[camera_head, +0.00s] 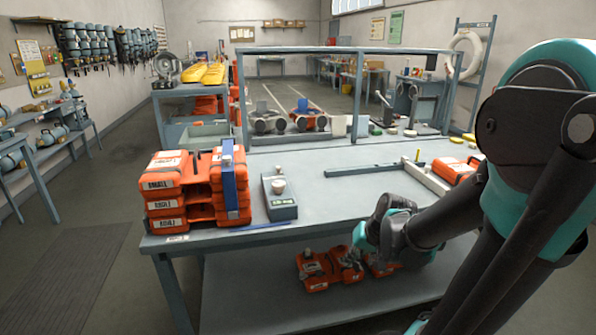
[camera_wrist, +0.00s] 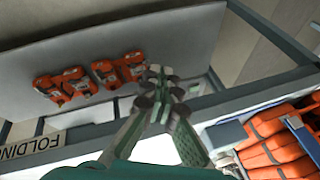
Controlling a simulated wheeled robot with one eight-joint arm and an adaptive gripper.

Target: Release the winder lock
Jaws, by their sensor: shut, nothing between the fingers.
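My gripper (camera_head: 372,238) is low at the front edge of the workbench (camera_head: 330,215). In the wrist view my gripper (camera_wrist: 162,80) shows its fingers shut and empty, apart from any object. No part can be clearly told as the winder lock. An upright dark device with a lever (camera_head: 386,108) stands at the back of the bench, too small to make out in detail. A grey box with a pale round knob (camera_head: 281,208) lies on the bench, left of my gripper.
Stacked orange cases (camera_head: 165,204) stand at the bench's left end, beside a blue upright plate (camera_head: 229,178). Orange units (camera_head: 325,272) lie on the lower shelf (camera_head: 270,300). A grey rail (camera_head: 362,170) lies on the bench. The bench's front middle is clear.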

